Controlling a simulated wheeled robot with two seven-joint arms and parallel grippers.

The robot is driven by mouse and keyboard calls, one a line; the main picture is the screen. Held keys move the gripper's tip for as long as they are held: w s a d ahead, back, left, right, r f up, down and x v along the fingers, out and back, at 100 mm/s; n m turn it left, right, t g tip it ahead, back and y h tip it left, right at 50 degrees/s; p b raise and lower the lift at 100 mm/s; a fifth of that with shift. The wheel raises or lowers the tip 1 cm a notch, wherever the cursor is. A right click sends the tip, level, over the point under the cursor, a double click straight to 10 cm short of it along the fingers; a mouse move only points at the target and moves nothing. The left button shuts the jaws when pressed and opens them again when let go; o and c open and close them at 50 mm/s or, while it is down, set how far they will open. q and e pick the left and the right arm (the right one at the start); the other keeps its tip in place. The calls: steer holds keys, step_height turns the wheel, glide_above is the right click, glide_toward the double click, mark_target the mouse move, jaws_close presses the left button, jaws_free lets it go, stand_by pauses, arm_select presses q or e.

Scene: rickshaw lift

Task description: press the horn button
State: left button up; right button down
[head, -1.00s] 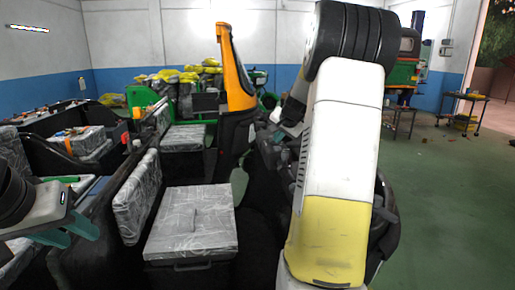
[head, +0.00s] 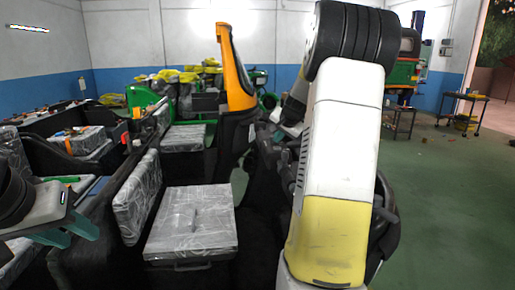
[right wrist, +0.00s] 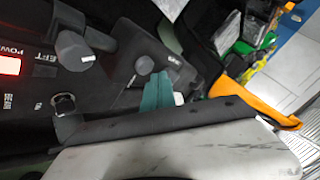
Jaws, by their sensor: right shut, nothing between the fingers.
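In the right wrist view, my right gripper (right wrist: 156,92) shows as teal fingers held together over a dark control panel (right wrist: 105,75). Nothing shows between the fingers. Their tips are close to a grey round knob or button (right wrist: 144,65) with a small, unreadable label beside it. I cannot tell whether they touch it. No readable horn label shows. In the head view, my right gripper is hidden behind my own white and yellow arm. My left gripper (head: 76,235) is at the lower left, its teal fingers apart and empty.
The panel also has a larger grey knob (right wrist: 74,50), a key-like switch (right wrist: 63,104) and a lit red display (right wrist: 9,65). In the head view, a plastic-wrapped seat (head: 192,222) and an orange and black upright part (head: 236,85) stand near my right arm.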

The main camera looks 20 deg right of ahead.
mark_target(278, 148)
steer(key=shift+f, duration=0.1)
steer(key=shift+f, duration=0.3)
steer(key=shift+f, duration=0.5)
stand_by(0.8)
steer(key=shift+r, duration=0.9)
steer(key=shift+r, duration=2.5)
